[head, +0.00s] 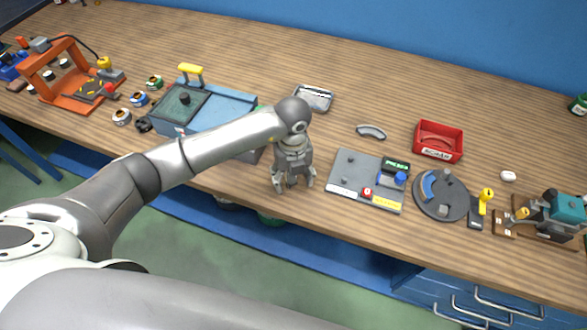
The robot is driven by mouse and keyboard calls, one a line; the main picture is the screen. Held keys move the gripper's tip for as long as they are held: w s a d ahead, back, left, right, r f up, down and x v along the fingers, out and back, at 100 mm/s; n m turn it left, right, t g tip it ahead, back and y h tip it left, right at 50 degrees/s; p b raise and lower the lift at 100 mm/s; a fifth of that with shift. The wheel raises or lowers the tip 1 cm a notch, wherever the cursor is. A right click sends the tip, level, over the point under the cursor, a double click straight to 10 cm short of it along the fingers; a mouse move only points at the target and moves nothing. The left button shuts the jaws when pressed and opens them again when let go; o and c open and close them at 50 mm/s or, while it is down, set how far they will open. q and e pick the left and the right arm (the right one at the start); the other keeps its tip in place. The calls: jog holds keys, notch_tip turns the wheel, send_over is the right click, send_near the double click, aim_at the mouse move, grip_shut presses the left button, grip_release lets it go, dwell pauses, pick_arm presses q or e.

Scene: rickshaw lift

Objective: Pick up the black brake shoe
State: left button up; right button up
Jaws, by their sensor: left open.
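No clearly black brake shoe can be made out. A grey curved piece (371,132), shaped like a brake shoe, lies flat on the wooden bench behind the grey fixture plate. A small black object (142,124) lies near the bench's front edge at the left; its shape is too small to tell. My left gripper (293,184) points down near the front of the bench, open and empty, left of the fixture plate and apart from both pieces. My right gripper is not in view.
The grey fixture plate (350,178) with a small display lies right of my left gripper. A red bin (439,141), a round turntable (440,198) and a teal machine (562,212) stand further right. A blue-grey box (228,103) is at left. The back of the bench (330,55) is clear.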

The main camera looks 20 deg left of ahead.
pick_arm(q)
jog(key=shift+f, duration=0.1)
jog(key=shift+c, duration=0.3)
grip_shut()
